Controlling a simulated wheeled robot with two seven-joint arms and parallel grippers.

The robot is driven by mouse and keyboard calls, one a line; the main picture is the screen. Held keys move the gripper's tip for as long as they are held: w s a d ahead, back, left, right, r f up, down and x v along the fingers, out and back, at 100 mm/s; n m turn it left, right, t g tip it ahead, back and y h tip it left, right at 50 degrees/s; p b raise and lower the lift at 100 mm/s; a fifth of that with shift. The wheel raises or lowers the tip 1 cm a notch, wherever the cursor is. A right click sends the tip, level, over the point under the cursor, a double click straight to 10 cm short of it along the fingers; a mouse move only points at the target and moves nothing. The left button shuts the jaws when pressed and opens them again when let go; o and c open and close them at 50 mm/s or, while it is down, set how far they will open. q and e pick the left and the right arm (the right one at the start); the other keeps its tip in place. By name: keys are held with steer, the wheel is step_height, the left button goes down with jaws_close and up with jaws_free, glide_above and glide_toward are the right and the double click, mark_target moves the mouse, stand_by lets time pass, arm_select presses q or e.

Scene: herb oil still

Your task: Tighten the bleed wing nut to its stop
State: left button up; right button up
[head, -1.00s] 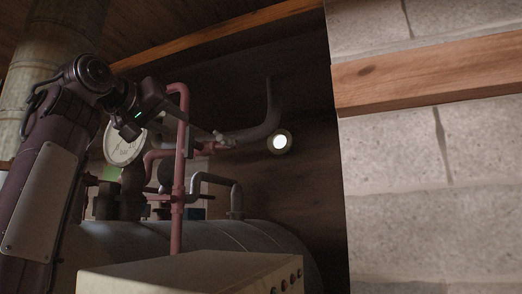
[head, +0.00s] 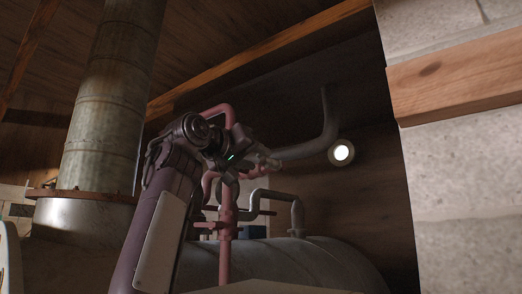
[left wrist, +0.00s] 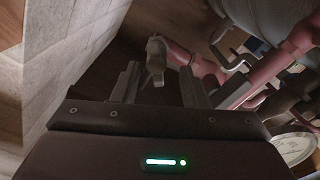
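The bleed wing nut (left wrist: 155,58) is a small pale grey piece at the end of a pink pipe (left wrist: 265,72). In the left wrist view it stands between my left gripper's fingers, with gaps at both sides. In the head view the wing nut (head: 268,163) shows just right of the gripper, partly hidden. My left gripper (left wrist: 158,73) is open around the nut's place and holds nothing. In the head view the left gripper (head: 252,160) is dark and its fingers are hard to make out. My right gripper is in neither view.
A grey boiler tank (head: 290,262) lies below. The upright pink pipe (head: 226,240) and bent grey pipes (head: 297,210) stand close to the gripper. A round gauge (left wrist: 293,148) is at the lower right of the wrist view. A block wall (head: 465,180) bounds the right.

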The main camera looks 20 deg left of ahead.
mark_target(262, 159)
arm_select(q)
steer(key=x, duration=0.2)
steer(key=shift+w+d+p, duration=0.25)
steer(key=shift+d+p, duration=0.15)
steer(key=shift+w+d+f, duration=0.15)
steer(key=shift+w+d, duration=0.15)
steer(key=shift+s+a, duration=0.25)
steer(key=shift+c, duration=0.2)
steer(key=shift+a, duration=0.15)
steer(key=shift+c, duration=1.1)
jaws_close()
steer(key=shift+m, duration=0.3)
steer(key=m, duration=0.3)
steer(key=shift+s+m, duration=0.1)
steer(key=shift+m, duration=2.2)
